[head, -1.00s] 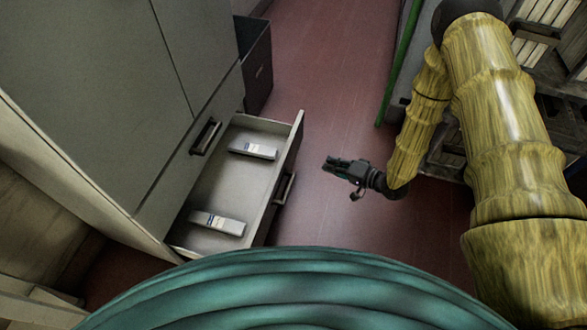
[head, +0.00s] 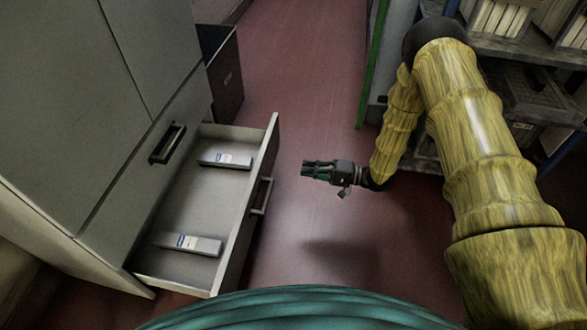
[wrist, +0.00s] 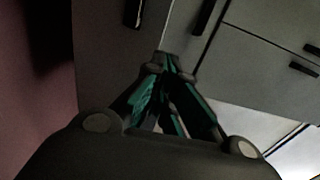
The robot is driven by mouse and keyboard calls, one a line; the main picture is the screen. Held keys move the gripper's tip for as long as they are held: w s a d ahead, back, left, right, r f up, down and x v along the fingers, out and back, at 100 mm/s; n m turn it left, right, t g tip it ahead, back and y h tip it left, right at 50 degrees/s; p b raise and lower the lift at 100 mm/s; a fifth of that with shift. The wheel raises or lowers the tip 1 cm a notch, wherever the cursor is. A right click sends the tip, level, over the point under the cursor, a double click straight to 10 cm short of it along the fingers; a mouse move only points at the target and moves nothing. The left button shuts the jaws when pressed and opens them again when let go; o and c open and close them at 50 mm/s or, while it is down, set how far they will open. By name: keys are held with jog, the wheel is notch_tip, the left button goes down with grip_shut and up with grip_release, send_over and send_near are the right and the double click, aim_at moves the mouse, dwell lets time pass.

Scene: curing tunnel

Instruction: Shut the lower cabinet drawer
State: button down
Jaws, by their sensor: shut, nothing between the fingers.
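The lower cabinet drawer (head: 245,222) is pulled out from the grey cabinet (head: 65,100) at the left in the head view. Its dark handle (head: 262,196) is on the front panel, facing right. Two pale labelled boxes lie inside, one at the back (head: 225,160) and one nearer me (head: 188,243). My gripper (head: 305,170) is shut and empty, to the right of the drawer front and apart from it, pointing left toward it. In the wrist view my gripper's fingertips (wrist: 167,66) meet, with grey cabinet fronts and dark handles beyond.
A dark bin (head: 222,75) stands beyond the drawer, beside the cabinet. Shelving with files and a dark crate (head: 535,100) is at the right, and a green post (head: 373,65) stands near it. The red floor (head: 300,90) between is clear.

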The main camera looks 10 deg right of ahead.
aim_at(262, 161)
jog(key=b+x, duration=0.5)
jog(key=x, duration=0.6)
jog(key=shift+a+f, duration=0.2)
jog(key=shift+a, duration=0.05)
jog(key=shift+b+x, duration=0.45)
jog(key=shift+x, duration=0.3)
jog(key=shift+r, duration=0.15)
jog(key=shift+w+a, duration=0.1)
